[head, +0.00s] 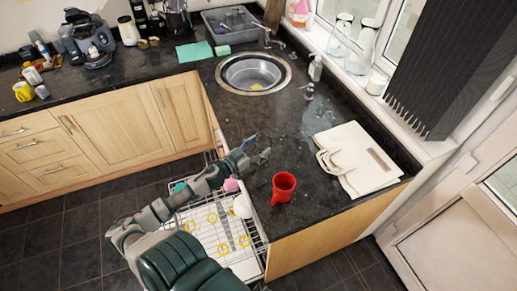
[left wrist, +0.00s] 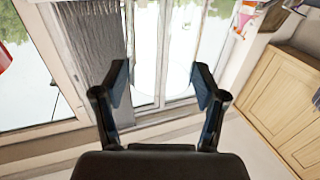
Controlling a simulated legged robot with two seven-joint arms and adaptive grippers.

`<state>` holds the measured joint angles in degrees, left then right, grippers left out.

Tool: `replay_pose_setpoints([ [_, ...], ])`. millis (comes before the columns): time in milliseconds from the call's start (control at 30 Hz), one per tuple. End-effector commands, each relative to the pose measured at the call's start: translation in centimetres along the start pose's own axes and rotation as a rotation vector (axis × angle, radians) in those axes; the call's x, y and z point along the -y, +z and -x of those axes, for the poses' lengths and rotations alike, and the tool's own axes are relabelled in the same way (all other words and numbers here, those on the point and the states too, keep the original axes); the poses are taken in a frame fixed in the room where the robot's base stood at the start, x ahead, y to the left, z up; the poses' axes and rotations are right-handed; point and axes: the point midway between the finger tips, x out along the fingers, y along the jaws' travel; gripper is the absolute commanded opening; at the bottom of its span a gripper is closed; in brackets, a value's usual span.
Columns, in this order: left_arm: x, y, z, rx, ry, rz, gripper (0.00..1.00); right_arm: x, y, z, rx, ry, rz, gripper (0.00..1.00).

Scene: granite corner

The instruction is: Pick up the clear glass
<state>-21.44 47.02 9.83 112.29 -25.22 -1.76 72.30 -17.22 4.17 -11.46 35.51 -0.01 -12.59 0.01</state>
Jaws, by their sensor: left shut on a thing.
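My left gripper (head: 262,149) is over the dark counter, between the sink and the red mug. In the left wrist view my left gripper (left wrist: 160,88) has its two fingers apart, shut on the clear glass (left wrist: 158,98). The glass shows there only as a faint curved outline against the bright window. In the head view the glass is too faint to make out at the fingers. My right gripper is in neither view.
A red mug (head: 283,187) stands near the counter's front edge. A cream bag (head: 356,160) lies to its right. The round sink (head: 253,73) is behind. An open dishwasher rack (head: 222,232) is below my arm. Glass bottles (head: 361,48) stand on the windowsill.

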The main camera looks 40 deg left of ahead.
Motion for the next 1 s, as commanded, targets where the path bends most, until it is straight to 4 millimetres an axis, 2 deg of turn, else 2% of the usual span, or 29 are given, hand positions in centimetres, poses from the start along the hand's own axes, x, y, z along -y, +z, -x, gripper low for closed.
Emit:
replay_pose_setpoints([
  [100, -0.1, -2.3, 0.1, -0.001, 0.003, -0.005, 0.07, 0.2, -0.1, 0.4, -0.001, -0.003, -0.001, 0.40],
  [200, 0.2, -1.8, 2.0, 0.002, 0.000, 0.001, 0.07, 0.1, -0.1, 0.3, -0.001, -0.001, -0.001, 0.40],
  [700, 2.0, -2.8, 11.4, 0.000, 0.000, 0.001, 0.07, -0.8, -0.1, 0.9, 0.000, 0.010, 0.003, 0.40],
  [1000, 2.4, -3.2, 14.9, -0.002, 0.001, -0.001, 0.07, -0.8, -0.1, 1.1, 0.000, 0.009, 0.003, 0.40],
])
